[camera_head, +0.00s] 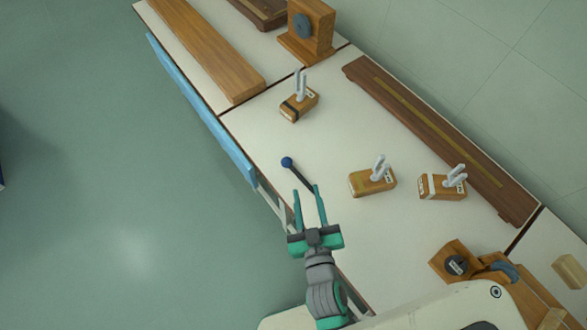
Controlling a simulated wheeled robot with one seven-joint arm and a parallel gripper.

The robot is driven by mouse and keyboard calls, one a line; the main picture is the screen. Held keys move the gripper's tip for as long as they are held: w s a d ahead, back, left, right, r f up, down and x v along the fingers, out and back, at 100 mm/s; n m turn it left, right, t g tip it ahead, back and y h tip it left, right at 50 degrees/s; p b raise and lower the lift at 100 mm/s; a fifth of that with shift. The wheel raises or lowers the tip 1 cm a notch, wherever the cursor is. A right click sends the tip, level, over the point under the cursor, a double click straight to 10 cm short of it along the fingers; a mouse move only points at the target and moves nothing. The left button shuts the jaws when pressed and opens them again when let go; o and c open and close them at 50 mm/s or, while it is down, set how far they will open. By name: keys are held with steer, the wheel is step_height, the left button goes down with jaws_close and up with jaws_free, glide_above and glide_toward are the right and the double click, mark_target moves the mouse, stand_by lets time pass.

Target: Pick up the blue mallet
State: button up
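The blue mallet (287,162) lies on the white bench top near its left edge. Its round blue head points up and left, and its thin dark handle runs down and right toward my fingertips. My gripper (307,191) is open, with its two teal fingers apart. The handle's lower end shows at or between the fingertips, close to the right one. I cannot tell whether they touch or how high the fingers are above the bench.
Tuning forks on wooden boxes stand above the mallet (299,104) and to its right (372,180), (442,185). A long dark wooden rail (440,135) lies along the right side. A wooden block with a dark disc (455,264) is at lower right. Open floor (120,200) lies left.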

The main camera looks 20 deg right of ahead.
steer(key=w+d+r+m+h, duration=0.35)
steer(key=w+d+r, duration=0.25)
steer(key=w+d, duration=0.3)
steer(key=w+d+r+m+g+h, duration=0.1)
steer(key=d+r+m+g+h, duration=0.4)
steer(key=d+m, duration=0.45)
steer(key=w+d+r+m+g+h, duration=0.1)
steer(key=d+r+m+g+h, duration=0.25)
steer(key=d+m+g, duration=0.45)
steer(key=m+g+y, duration=0.3)
steer(key=m+y, duration=0.8)
steer(key=y, duration=0.4)
glide_above(300, 176)
step_height(300, 176, down, 15)
steer(key=f, duration=0.4)
steer(key=shift+w+d+f, duration=0.25)
steer(key=shift+f, duration=0.1)
steer(key=shift+s+a+f, duration=0.1)
steer(key=shift+a+f, duration=0.05)
steer(key=shift+f, duration=1.2)
steer(key=shift+s+a+f, duration=0.1)
steer(key=shift+f, duration=1.2)
jaws_close()
